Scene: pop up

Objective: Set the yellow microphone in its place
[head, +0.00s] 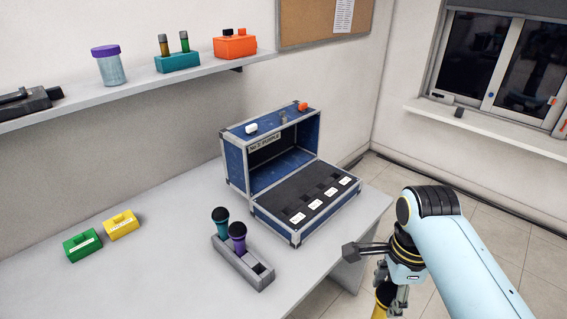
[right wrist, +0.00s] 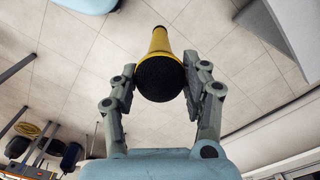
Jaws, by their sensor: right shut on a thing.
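The yellow microphone (head: 381,303) is in my right gripper (head: 393,275), low at the right in the head view, beyond the table's right edge and over the floor. In the right wrist view the microphone (right wrist: 159,72) has a dark round head toward the camera and a yellow body pointing away. Both fingers of the right gripper (right wrist: 160,84) close on its sides near the head. A blue case (head: 236,160) stands open on the table, with dark slotted foam (head: 290,190) and a row of white labels. A grey holder (head: 243,262) carries a teal microphone (head: 221,222) and a purple microphone (head: 238,238); its front-right slot looks empty.
A wall shelf (head: 130,92) holds a jar (head: 109,68), a teal rack (head: 177,63) and an orange box (head: 235,47). The table's front middle is clear.

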